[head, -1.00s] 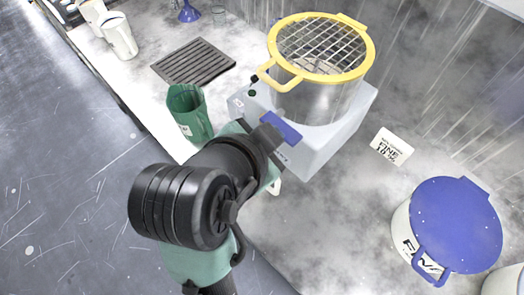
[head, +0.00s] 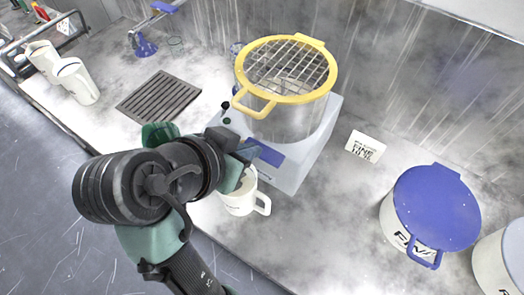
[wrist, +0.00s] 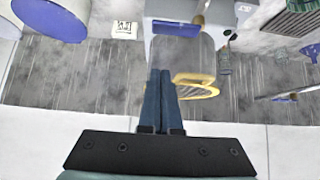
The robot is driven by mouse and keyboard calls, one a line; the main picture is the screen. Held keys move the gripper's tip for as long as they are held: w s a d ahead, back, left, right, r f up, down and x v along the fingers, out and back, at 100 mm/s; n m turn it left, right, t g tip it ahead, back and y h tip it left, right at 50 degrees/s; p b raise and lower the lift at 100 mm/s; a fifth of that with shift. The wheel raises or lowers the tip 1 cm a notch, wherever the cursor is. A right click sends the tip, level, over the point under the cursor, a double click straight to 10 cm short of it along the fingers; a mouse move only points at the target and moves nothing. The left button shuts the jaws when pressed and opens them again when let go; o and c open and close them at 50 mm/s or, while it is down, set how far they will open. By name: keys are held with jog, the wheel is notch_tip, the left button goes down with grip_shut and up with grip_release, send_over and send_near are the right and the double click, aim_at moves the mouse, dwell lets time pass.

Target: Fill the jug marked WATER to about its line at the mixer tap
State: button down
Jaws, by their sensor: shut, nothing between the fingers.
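My gripper (wrist: 165,72) is shut and empty, its two blue-grey fingers together in the wrist view. In the head view my arm covers much of the bench front. A white jug with a handle (head: 240,199) stands just below the machine, partly behind my gripper. A green jug (head: 160,131) stands left of it, mostly hidden by my arm. Two white jugs (head: 78,82) stand at the far left. I cannot read WATER on any of them. I cannot make out the mixer tap for certain; a blue-based fitting (head: 145,46) stands at the back left.
A pale machine (head: 308,158) carries a clear-walled pot with a yellow-rimmed grid (head: 287,68). A slotted drain grate (head: 158,98) lies left of it. A blue-lidded tub (head: 436,208) and a small card (head: 366,147) are at right.

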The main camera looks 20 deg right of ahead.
jog(key=p, duration=0.2)
send_over(276, 153)
jog(key=s+a, duration=0.2)
notch_tip(276, 153, down, 7)
notch_tip(276, 153, down, 3)
jog(key=shift+f+p, duration=0.15)
jog(key=shift+p, duration=0.3)
jog(key=shift+w+f, duration=0.1)
jog(key=shift+f, duration=0.3)
jog(key=shift+f, duration=0.1)
